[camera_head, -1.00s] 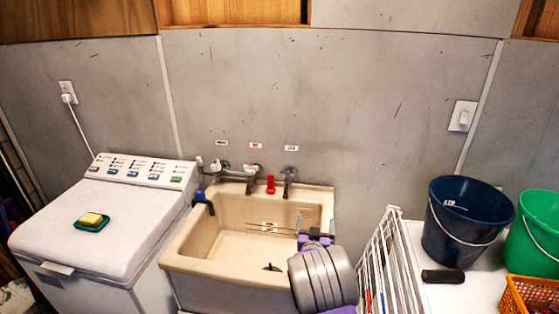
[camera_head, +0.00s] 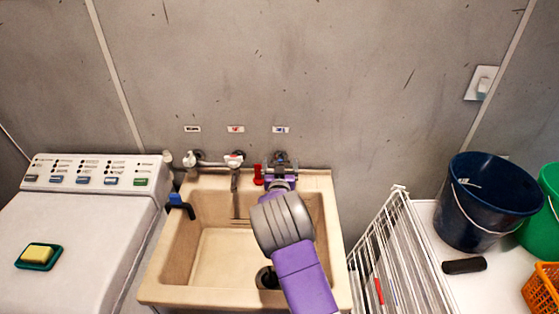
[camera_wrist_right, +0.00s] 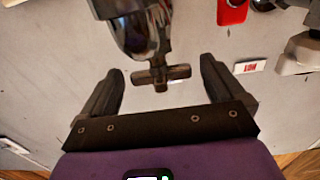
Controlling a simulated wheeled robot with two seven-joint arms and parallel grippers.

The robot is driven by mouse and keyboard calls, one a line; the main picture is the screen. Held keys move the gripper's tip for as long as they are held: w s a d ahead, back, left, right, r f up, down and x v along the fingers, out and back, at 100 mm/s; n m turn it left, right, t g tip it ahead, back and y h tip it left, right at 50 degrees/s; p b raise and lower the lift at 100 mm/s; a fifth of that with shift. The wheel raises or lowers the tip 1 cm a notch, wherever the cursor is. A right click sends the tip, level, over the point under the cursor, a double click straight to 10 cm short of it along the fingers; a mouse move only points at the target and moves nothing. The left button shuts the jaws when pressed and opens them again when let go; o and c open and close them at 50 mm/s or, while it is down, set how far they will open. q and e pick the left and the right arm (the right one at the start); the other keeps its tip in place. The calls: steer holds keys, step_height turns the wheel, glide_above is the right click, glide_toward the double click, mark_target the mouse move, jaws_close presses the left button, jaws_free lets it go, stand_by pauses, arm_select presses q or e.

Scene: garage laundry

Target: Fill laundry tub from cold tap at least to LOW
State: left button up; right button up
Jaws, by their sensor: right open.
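The beige laundry tub (camera_head: 160,291) stands against the grey wall, with no water visible in it. A dark round drain or plug (camera_head: 266,278) shows on its floor, partly hidden by my arm. The right-hand tap, under a blue-marked label (camera_head: 281,129), is mostly hidden behind my right gripper (camera_head: 280,167). In the right wrist view this metal tap (camera_wrist_right: 140,38) has a cross handle (camera_wrist_right: 160,76) between the open fingers of my gripper (camera_wrist_right: 160,72), with gaps on both sides. The middle tap and spout (camera_head: 235,180) sit under a red-marked label (camera_head: 236,129). My left gripper is out of view.
A small red object (camera_head: 258,175) sits close left of the gripper. A blue-handled fitting (camera_head: 178,202) is at the tub's left rim. The washing machine (camera_head: 75,245) stands left; a white rack (camera_head: 388,240) and dark blue bucket (camera_head: 485,205) stand right.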

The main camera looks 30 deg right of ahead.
steer(key=shift+x, duration=1.2)
steer(key=shift+c, duration=0.3)
